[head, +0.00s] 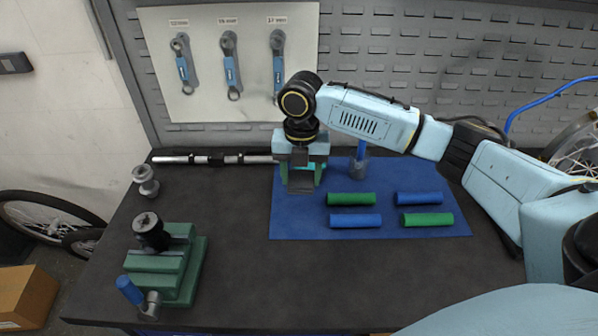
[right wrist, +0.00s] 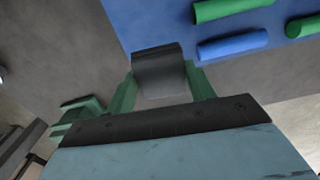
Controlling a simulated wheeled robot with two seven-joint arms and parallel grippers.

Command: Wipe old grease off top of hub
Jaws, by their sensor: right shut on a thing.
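My right gripper (head: 302,186) is shut on a dark grey, flat piece that looks like a folded cloth (head: 301,180). It is over the left part of the blue mat. In the right wrist view the grey cloth (right wrist: 158,70) sits between the green fingers, its end curved over. A black round part with a silver top, likely the hub (head: 150,230), stands upright in the green vise (head: 190,272) at the front left, well apart from my right gripper. Grease on it is too small to tell. My left gripper is not in view.
The blue mat (head: 290,222) carries green and blue cylinders (head: 352,199). A grey-headed tool with a blue handle (head: 360,168) stands behind them. The table (head: 235,275) between vise and mat is clear.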

